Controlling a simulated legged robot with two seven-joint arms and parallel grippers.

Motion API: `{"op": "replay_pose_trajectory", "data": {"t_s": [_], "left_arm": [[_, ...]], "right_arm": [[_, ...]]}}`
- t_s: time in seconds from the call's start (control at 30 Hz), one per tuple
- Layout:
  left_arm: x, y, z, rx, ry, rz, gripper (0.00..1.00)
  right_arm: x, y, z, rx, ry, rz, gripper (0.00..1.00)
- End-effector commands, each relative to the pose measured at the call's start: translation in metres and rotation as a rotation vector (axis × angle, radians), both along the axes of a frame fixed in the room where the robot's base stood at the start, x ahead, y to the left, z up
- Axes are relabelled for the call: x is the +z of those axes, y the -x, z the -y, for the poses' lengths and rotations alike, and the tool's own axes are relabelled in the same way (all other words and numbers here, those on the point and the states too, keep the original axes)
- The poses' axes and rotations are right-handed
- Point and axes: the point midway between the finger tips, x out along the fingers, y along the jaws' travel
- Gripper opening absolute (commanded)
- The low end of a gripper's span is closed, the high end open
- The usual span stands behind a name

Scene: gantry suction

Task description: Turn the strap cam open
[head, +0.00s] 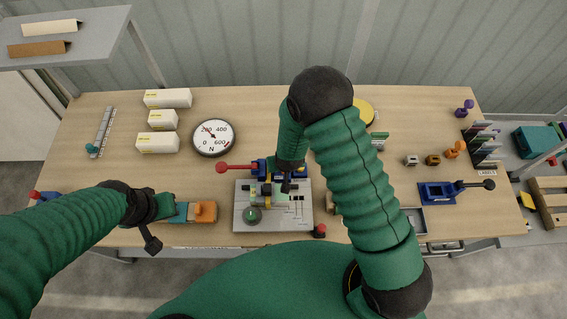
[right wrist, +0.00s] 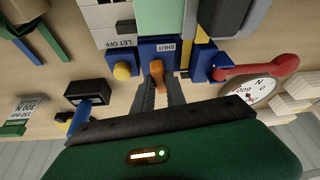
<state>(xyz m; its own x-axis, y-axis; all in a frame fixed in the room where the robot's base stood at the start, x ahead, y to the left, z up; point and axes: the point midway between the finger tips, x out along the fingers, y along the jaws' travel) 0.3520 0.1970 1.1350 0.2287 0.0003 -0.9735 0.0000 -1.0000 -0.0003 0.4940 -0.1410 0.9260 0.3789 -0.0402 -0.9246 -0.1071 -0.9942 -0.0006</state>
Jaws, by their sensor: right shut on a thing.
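The strap cam shows in the right wrist view as a small orange lever (right wrist: 157,68) on a blue block (right wrist: 150,50) labelled SHUT. My right gripper (right wrist: 158,82) has its two dark fingers closed around the orange lever. In the head view my right gripper (head: 287,184) is over the grey fixture plate (head: 243,222), and my right arm hides part of the fixture. My left gripper (head: 163,206) is low on the left, beside a teal and orange object (head: 205,212); whether its jaws are shut on it cannot be told.
A red-handled lever (head: 222,168) sticks out left of the fixture, and a round dial gauge (head: 213,137) is behind it. White boxes (head: 167,98) stand at the back left. A blue clamp with a black-knobbed handle (head: 437,193) is at the right. A red button (head: 320,231) is at the front.

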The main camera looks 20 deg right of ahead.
Motion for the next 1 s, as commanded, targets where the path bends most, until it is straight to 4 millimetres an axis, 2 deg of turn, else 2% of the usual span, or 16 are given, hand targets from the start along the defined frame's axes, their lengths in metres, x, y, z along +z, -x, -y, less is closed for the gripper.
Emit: {"op": "replay_pose_trajectory", "data": {"t_s": [0.03,0.4,0.9,0.93,1.0], "left_arm": [[0.0032,-0.0001,0.0000,0.000,0.000,0.000,0.00],[0.0089,0.0000,0.0000,0.000,0.000,0.000,0.00],[0.0091,0.0000,0.0000,0.000,0.000,0.000,0.00],[0.0091,0.0000,0.0000,0.000,0.000,0.000,0.00],[0.0091,0.0000,0.0000,0.000,0.000,0.000,0.00]], "right_arm": [[0.0050,-0.0056,-0.0017,-0.027,0.000,0.015,0.00],[0.0043,-0.0064,-0.0011,-0.171,-0.001,0.016,0.00],[0.0040,-0.0070,-0.0006,-0.190,-0.001,0.017,0.00],[0.0040,-0.0070,-0.0006,-0.190,-0.001,0.017,0.19],[0.0035,-0.0062,-0.0007,-0.190,-0.001,0.014,0.28]]}}
